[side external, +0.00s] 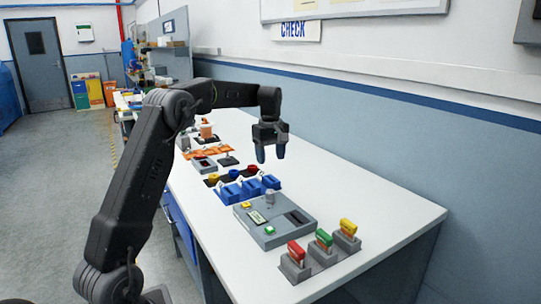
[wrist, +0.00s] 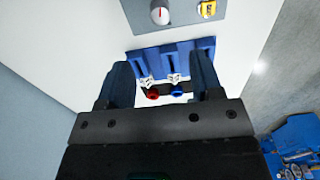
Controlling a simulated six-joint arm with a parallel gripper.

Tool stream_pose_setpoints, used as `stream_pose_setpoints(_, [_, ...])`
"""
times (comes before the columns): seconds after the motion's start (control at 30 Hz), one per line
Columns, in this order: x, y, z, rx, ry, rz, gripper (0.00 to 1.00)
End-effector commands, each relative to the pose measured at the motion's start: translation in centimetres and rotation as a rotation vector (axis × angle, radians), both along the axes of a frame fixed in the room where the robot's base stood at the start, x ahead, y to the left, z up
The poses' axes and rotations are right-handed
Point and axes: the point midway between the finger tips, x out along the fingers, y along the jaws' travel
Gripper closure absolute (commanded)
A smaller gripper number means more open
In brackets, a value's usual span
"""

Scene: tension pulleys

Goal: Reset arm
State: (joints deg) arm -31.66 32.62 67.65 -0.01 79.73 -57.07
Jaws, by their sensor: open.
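My gripper (side external: 270,153) hangs over the white table, fingers pointing down. Its two dark fingers are apart with nothing between them in the side view. The wrist view also shows the open fingers (wrist: 162,80), with a row of blue bins (wrist: 150,60) below and beyond them. In the side view these blue bins (side external: 232,196) stand in a row on the table, below and left of my gripper. A dark holder with small coloured round parts (side external: 213,179) lies behind the bins. A red part (wrist: 153,94) and a blue part (wrist: 178,92) show in the wrist view.
A grey device (side external: 283,234) with a small screen stands in front of the bins. Red (side external: 296,251), green (side external: 324,238) and yellow (side external: 348,227) handled pieces sit in grey holders near the front edge. An orange rack (side external: 207,153) stands farther back. The table's right side is clear.

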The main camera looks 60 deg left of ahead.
Motion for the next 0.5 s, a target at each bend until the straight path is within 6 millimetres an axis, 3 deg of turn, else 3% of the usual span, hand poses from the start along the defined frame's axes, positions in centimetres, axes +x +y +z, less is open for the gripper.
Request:
stream_pose_setpoints(0.33, [-0.1,-0.7,0.6,0.006,-0.010,-0.025,0.40])
stream_pose_setpoints(0.5, [-1.7,-5.4,3.4,0.039,-0.060,-0.204,0.40])
